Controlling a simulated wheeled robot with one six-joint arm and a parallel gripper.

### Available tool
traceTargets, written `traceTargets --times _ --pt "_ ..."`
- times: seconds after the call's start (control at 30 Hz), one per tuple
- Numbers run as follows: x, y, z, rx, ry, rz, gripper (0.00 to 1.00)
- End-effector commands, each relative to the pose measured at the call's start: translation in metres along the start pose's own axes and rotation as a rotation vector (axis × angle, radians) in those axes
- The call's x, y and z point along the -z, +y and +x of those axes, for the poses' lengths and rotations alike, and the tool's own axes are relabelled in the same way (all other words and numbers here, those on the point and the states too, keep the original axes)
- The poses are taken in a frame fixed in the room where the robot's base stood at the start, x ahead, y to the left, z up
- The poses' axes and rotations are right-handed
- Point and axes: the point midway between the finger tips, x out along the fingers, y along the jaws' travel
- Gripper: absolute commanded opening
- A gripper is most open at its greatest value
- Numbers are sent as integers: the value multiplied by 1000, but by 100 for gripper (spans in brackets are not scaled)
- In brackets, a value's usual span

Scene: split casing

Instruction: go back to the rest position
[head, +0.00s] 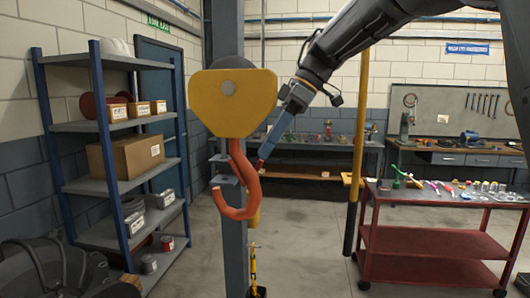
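My arm comes in from the top right and slopes down to the left. My gripper (263,162) is at its lower end, below a blue section, just right of an orange hook (240,190). It is small in the picture, and the hook's yellow block (235,100) lies close to it. I cannot tell whether the gripper touches the hook, whether its fingers are open or shut, or whether it holds anything.
A blue-framed shelf (118,190) with boxes and cans stands at left. A red cart (430,243) with small parts is at right. Workbenches line the back wall. A yellow and black pole (358,140) stands centre right. The floor (310,245) between is clear.

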Motion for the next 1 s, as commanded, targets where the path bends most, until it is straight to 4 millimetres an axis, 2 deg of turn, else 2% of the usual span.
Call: traceTargets --times 0.23,0.37,0.53,0.67,0.77,0.87,0.97,1.0 --pt "2 2 1 -9 25 -1 29" --pt "13 12 2 -61 139 3 29" --pt "31 46 10 -228 375 8 29" --pt "26 82 10 -430 524 60 29" --pt "1 111 7 -605 590 148 29" --pt "-42 133 6 -772 600 272 29" --pt "-102 145 13 -916 556 428 29" --pt "-129 145 18 -964 524 496 29"
